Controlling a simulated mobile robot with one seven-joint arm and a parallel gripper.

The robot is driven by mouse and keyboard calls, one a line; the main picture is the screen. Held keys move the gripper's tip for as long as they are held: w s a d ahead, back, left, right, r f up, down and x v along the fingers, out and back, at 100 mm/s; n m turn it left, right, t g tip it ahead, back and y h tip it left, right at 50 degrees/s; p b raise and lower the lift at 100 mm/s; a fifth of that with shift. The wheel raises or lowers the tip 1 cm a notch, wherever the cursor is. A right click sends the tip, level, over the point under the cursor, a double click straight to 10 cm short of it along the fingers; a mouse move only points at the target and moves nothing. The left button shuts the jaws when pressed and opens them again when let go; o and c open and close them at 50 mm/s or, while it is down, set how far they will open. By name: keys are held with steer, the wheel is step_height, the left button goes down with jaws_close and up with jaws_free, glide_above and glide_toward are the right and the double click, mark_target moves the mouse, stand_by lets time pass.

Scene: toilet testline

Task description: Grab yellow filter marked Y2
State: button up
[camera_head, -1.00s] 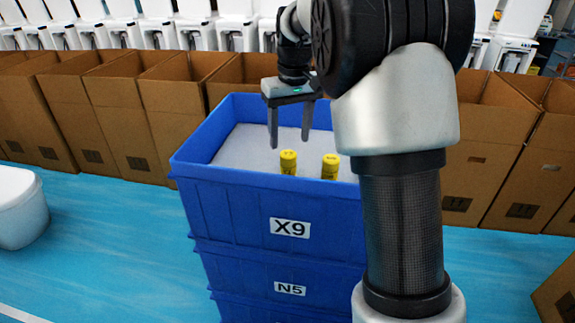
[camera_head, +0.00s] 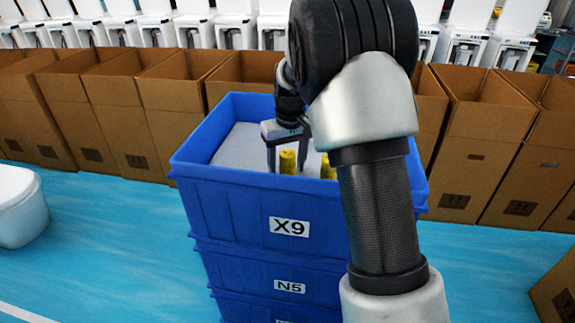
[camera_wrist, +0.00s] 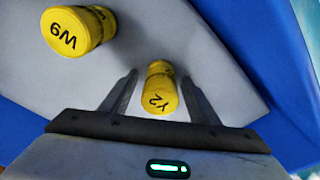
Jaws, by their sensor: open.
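The yellow filter marked Y2 (camera_wrist: 158,88) stands between the two open fingers of my gripper (camera_wrist: 160,95) in the wrist view, with a gap on each side. In the head view the gripper (camera_head: 286,158) is low inside the top blue crate (camera_head: 260,182), its fingers around the left yellow filter (camera_head: 287,162). A second yellow filter, marked W9 (camera_wrist: 78,30), stands to the left in the wrist view, outside the fingers. In the head view the other filter (camera_head: 327,168) is partly hidden by my arm.
The top crate, labelled X9, sits on a stack of blue crates, one labelled N5 (camera_head: 289,287). Its walls rise around the grey inner surface (camera_head: 236,146). Open cardboard boxes (camera_head: 120,110) line up behind, with white toilets (camera_head: 158,32) beyond.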

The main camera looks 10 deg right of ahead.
steer(key=shift+c, duration=0.5)
steer(key=c, duration=1.1)
steer(key=shift+r, duration=0.15)
